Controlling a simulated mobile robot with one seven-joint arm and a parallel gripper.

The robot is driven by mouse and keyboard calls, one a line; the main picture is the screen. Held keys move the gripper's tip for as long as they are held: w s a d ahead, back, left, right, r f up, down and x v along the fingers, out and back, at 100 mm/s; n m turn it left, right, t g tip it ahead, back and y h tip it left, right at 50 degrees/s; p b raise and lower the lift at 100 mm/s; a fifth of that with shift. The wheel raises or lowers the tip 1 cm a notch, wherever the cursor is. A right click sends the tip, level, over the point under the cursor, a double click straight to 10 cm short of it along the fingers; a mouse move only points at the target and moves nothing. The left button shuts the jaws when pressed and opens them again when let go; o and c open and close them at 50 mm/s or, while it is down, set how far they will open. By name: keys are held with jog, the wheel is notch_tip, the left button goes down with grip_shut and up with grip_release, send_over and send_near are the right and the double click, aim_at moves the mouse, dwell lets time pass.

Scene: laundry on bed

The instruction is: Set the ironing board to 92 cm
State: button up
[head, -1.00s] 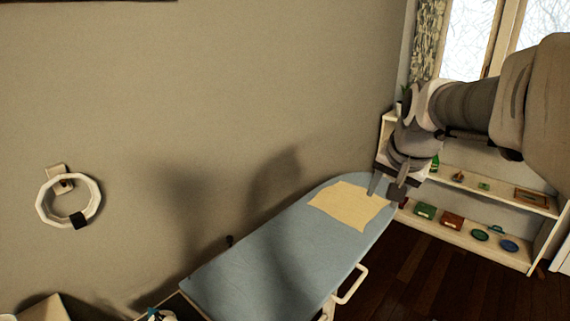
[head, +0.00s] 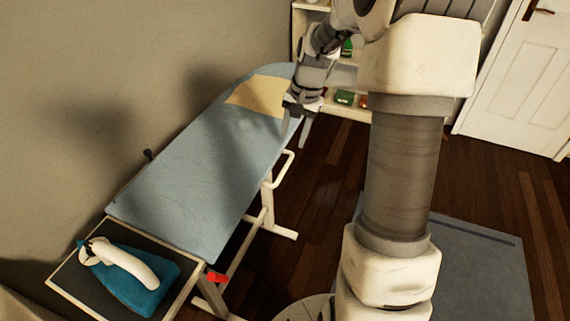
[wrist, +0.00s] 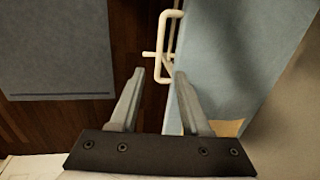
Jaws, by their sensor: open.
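The ironing board (head: 190,165) stands along the wall with a blue top and white legs. A folded yellow cloth (head: 258,96) lies near its far end. A white looped handle (head: 285,168) sticks out from the board's right side. A red part (head: 217,277) sits at the near end, below the top. My gripper (head: 296,130) is open and empty at the board's right edge near the cloth. In the wrist view my open gripper (wrist: 158,90) has the white handle (wrist: 163,50) ahead between its fingertips, apart from them. No height marking is readable.
A shelf (head: 340,75) stands beyond the far end. A grey mat (head: 480,270) lies on the dark wood floor at right. A white door (head: 520,80) is at the back right.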

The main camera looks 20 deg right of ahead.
aim_at(284, 168)
jog(key=f, duration=0.3)
jog(key=w+a+f+b, duration=0.1)
jog(key=f, duration=0.7)
jog(key=shift+w+a+b, duration=0.25)
jog(key=shift+b, duration=0.05)
grip_shut()
dwell(0.8)
